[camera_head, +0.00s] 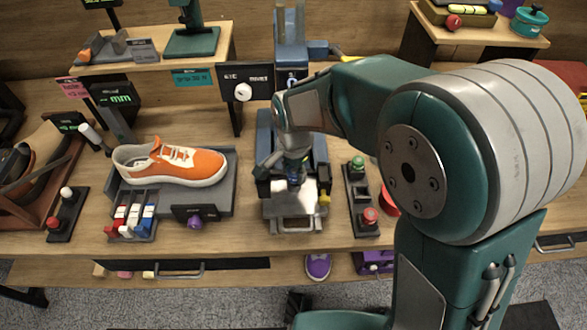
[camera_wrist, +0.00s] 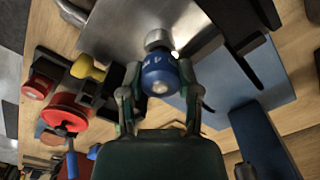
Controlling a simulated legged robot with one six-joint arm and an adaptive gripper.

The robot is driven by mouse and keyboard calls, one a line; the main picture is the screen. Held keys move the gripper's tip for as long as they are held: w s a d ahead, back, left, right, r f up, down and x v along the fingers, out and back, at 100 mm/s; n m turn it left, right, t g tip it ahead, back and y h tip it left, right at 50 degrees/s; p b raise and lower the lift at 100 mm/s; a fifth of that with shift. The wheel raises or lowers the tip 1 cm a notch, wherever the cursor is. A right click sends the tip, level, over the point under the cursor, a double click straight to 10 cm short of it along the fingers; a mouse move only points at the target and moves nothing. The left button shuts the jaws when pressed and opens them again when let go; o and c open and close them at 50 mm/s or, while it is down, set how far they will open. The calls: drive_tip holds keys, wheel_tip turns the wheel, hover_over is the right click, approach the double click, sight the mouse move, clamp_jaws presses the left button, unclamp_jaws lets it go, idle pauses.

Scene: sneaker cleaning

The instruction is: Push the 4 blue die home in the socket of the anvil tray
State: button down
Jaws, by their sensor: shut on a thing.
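My gripper (camera_wrist: 160,92) is shut on the blue die (camera_wrist: 158,74), with one finger on each side of it. The die has a rounded blue body with pale marking, hard to read, and a silver end. In the head view my gripper (camera_head: 294,166) points down over the anvil tray (camera_head: 296,225), a grey metal tray with a front handle, in front of the blue press. The die shows there as a small dark blue patch (camera_head: 294,182). The grey tray plate (camera_wrist: 120,25) lies beyond the die in the wrist view. The socket is hidden, so I cannot tell whether the die is in it.
A control box (camera_head: 350,211) with green and red buttons stands right of the tray. An orange sneaker (camera_head: 172,163) lies on a grey stand at left, near a rack of red, white and blue pieces (camera_head: 131,222). A sign (camera_head: 246,76) stands behind left.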

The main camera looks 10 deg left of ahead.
sight(294, 171)
drive_tip(key=shift+f, duration=0.7)
drive_tip(key=shift+c, duration=1.1)
unclamp_jaws()
wheel_tip(294, 171, up, 12)
drive_tip(key=shift+f, duration=0.1)
